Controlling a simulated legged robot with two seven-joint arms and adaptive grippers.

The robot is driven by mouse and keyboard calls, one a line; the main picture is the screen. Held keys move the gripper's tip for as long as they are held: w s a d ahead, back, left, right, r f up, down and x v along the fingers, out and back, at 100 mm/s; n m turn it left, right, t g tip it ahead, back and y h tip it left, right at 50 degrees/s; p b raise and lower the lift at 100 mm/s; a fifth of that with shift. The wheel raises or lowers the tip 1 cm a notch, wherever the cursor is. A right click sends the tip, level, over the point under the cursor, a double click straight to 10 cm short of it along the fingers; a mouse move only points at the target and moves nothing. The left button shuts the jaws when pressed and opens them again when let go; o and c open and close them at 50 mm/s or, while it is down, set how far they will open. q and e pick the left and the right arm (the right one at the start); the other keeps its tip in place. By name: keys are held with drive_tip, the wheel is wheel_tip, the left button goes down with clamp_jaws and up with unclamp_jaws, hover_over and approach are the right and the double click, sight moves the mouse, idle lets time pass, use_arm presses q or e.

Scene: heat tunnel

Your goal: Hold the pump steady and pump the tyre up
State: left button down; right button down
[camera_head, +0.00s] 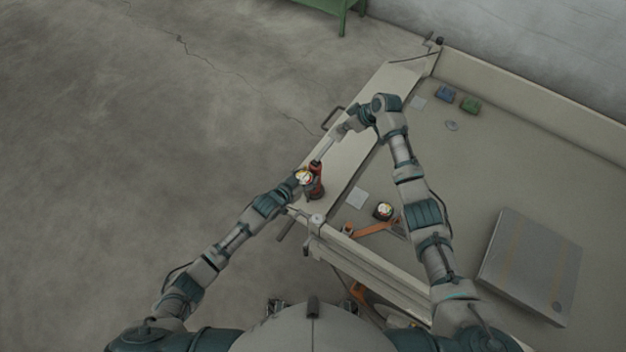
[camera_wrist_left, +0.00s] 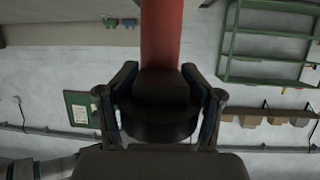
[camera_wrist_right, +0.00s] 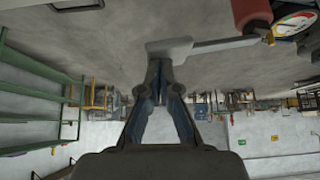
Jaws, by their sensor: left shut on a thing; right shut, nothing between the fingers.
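The pump (camera_head: 317,186) has an orange-red barrel, a round gauge (camera_head: 303,176) and a pale rod (camera_head: 324,148) that is drawn out of the barrel. It stands by the near left edge of the bench. My left gripper (camera_head: 296,187) is shut on the pump; the red barrel (camera_wrist_left: 161,35) rises beyond its fingers in the left wrist view. My right gripper (camera_head: 341,130) is at the handle end of the rod. In the right wrist view its fingers (camera_wrist_right: 160,68) are shut and empty, right by the grey handle (camera_wrist_right: 170,48); contact is unclear. I cannot make out the tyre clearly.
The bench (camera_head: 480,160) has a raised rim. The floor (camera_head: 120,150) on the left is clear.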

drive_tip(key=shift+f, duration=0.65)
drive_tip(key=s+a+r, duration=0.2)
drive_tip(key=s+r, duration=0.1)
drive_tip(key=r, duration=0.5)
drive_tip(key=shift+a+r, duration=0.4)
drive_tip(key=shift+w+d+f, duration=0.1)
